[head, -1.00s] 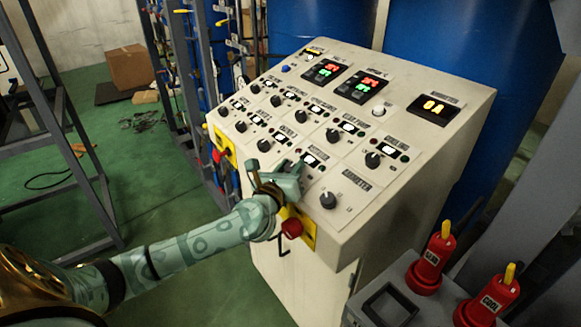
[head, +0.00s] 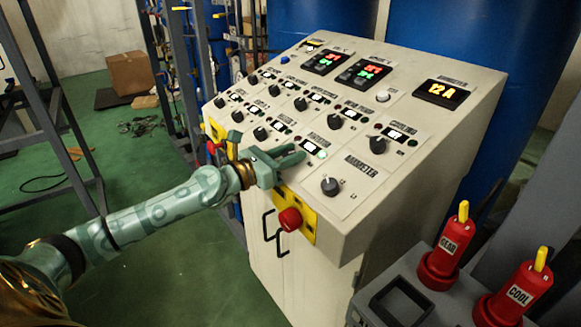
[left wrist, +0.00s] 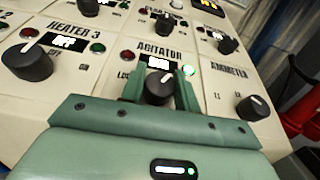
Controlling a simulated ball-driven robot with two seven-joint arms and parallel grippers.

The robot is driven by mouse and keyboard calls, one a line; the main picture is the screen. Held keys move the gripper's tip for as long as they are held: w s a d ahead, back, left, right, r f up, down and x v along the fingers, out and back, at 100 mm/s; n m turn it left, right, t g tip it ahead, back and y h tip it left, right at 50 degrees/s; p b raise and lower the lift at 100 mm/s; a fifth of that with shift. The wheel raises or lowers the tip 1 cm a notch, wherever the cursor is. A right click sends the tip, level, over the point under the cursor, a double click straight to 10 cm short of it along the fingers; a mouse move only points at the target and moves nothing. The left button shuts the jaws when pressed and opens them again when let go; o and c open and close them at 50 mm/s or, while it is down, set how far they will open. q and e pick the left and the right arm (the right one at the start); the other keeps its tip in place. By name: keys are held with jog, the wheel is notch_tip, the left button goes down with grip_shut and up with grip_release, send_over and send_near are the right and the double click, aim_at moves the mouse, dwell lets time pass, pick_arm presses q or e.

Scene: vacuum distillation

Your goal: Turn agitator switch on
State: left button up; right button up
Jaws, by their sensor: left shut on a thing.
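The agitator switch is a black round knob with a white mark (left wrist: 159,88) under the AGITATOR label in the left wrist view. My left gripper (left wrist: 160,90) has one finger on each side of this knob and is shut on it. The white mark points up and slightly right. The small display (left wrist: 158,63) above the knob is lit. The green lamp (left wrist: 189,70) at its right is lit; the red lamp (left wrist: 127,56) at its left is dark. In the head view, my left gripper (head: 292,156) covers the knob.
The sloped console (head: 345,215) carries several more knobs, including the ammeter selector (head: 330,186) to the right. The ammeter display (head: 441,91) reads 12 A. A red button (head: 290,219) sticks out on the console's front. Red GEAR (head: 449,245) and COOL handles stand at lower right.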

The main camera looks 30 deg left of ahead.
pick_arm(q)
jog(key=m+g+h+b, duration=0.2)
jog(key=m+h+b, duration=0.1)
jog(key=shift+w+f, duration=0.1)
jog(key=shift+f, duration=0.2)
jog(key=shift+r+m+g+h+b, duration=0.15)
jog(key=shift+m+g+h+b, duration=0.6)
jog(key=shift+m+h, duration=0.15)
jog(key=shift+r+m+g+h+b, duration=0.15)
jog(key=shift+m+g+h+b, duration=0.6)
jog(key=shift+m, duration=0.25)
jog(key=o, duration=1)
jog(key=shift+c, duration=0.2)
jog(key=shift+s+a, duration=0.3)
jog(key=shift+s, duration=0.05)
jog(key=p+v, duration=0.1)
jog(key=v, duration=1.4)
jog(key=shift+a, duration=0.25)
